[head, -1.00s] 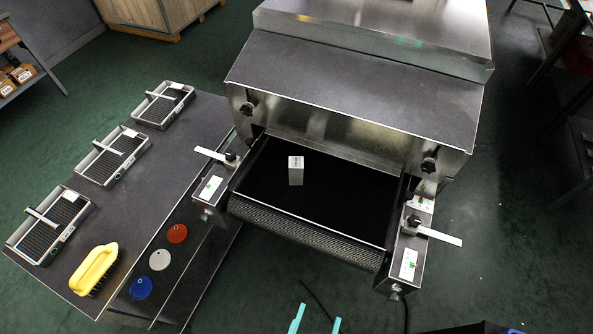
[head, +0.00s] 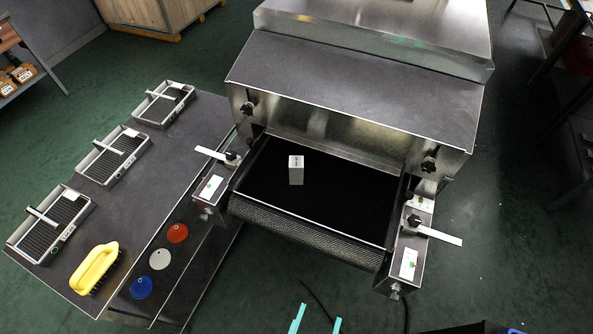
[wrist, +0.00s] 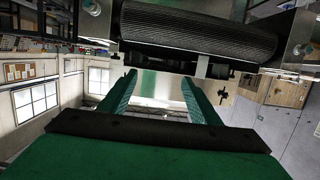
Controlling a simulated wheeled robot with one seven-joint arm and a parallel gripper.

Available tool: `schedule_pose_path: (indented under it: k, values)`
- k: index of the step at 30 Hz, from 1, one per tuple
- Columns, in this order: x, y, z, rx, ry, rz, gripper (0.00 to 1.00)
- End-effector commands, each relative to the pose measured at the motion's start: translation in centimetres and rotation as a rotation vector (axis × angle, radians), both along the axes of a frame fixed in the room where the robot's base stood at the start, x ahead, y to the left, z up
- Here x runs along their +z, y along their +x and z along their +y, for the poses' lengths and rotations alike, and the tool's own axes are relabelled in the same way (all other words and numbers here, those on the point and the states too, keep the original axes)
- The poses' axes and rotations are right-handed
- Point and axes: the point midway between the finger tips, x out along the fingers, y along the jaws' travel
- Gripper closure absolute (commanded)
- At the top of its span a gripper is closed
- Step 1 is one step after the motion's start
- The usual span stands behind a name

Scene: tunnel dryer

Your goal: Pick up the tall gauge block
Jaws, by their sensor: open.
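The tall gauge block (head: 296,170) is a small light-grey upright block with dark marking near its top. It stands on the black belt (head: 340,205) at the dryer's mouth, left of the belt's middle. My gripper (head: 317,319) shows at the bottom edge of the head view as two teal fingertips, apart and empty, in front of the dryer and well short of the block. In the wrist view my gripper (wrist: 157,88) has its two green fingers spread with nothing between them.
The metal dryer hood (head: 350,85) rises behind the belt. Side brackets with white arms (head: 438,235) flank it. A grey table (head: 105,225) at left holds several trays, a yellow brush (head: 95,268), and red, white and blue discs. A textured roller (wrist: 198,35) shows in the wrist view.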

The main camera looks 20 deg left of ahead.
Motion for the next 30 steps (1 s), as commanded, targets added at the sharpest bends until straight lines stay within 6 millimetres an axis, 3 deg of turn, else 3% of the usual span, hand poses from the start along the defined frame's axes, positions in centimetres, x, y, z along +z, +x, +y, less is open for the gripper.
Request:
schedule_pose_path:
  k: [6, 11, 20, 30]
  values:
    - [-0.2, 0.5, 0.1, 0.004, 0.001, -0.001, 0.43]
    - [-1.4, 3.2, 0.7, 0.028, 0.004, 0.006, 0.43]
    - [-4.0, 11.7, 3.5, 0.107, 0.009, 0.042, 0.43]
    - [-3.9, 21.4, 8.7, 0.212, 0.008, 0.088, 0.43]
